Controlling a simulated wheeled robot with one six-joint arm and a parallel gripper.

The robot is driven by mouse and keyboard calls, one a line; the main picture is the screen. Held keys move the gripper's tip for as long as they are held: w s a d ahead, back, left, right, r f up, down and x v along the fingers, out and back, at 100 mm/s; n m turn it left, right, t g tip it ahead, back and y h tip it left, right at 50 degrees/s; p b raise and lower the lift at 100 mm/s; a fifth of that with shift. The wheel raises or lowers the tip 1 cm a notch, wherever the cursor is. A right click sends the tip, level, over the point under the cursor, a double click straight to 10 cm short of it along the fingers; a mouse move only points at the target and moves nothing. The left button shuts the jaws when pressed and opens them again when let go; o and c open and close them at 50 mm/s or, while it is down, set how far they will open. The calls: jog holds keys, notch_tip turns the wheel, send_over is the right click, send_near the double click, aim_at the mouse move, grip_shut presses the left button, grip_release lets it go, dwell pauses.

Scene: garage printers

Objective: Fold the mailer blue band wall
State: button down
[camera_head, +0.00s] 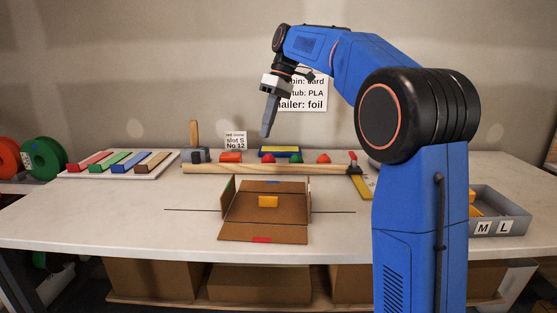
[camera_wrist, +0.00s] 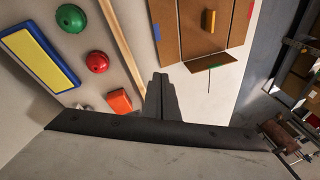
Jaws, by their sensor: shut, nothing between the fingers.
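The mailer (camera_head: 242,213) is an open brown cardboard blank on the table. Its far wall, with the blue band (camera_head: 273,182), looks folded out flat; this band shows at left in the wrist view (camera_wrist: 156,32). The near wall with the red band (camera_head: 262,240) also lies flat. The left wall (camera_head: 228,194) stands up, with a green mark in the wrist view (camera_wrist: 215,66). The right wall (camera_head: 308,195) looks raised. A yellow block (camera_head: 268,201) lies on the mailer's middle. My gripper (camera_head: 266,134) is shut and empty, pointing down, high above the table behind the mailer.
A wooden rail (camera_head: 270,169) runs behind the mailer. Beyond it are a red block (camera_head: 230,157), red and green domes and a blue-yellow pad (camera_head: 280,151). A tray of coloured bars (camera_head: 120,163) is at left; a grey bin (camera_head: 500,212) at right.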

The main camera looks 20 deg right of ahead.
jog(key=s+d+r+m+t+h, duration=0.15)
jog(key=s+d+m+h, duration=0.4)
jog(key=m, duration=0.85)
jog(key=shift+t+y, duration=0.35)
jog(key=shift+y, duration=0.2)
jog(key=f, duration=1.4)
jog(key=shift+a+f, duration=0.15)
jog(key=shift+a, duration=0.2)
jog(key=shift+f, duration=0.1)
jog(key=shift+w+f+g, duration=0.1)
jog(key=shift+f+g, duration=0.4)
jog(key=shift+r, duration=0.1)
notch_tip(320, 180, up, 15)
jog(key=shift+d+r, duration=0.1)
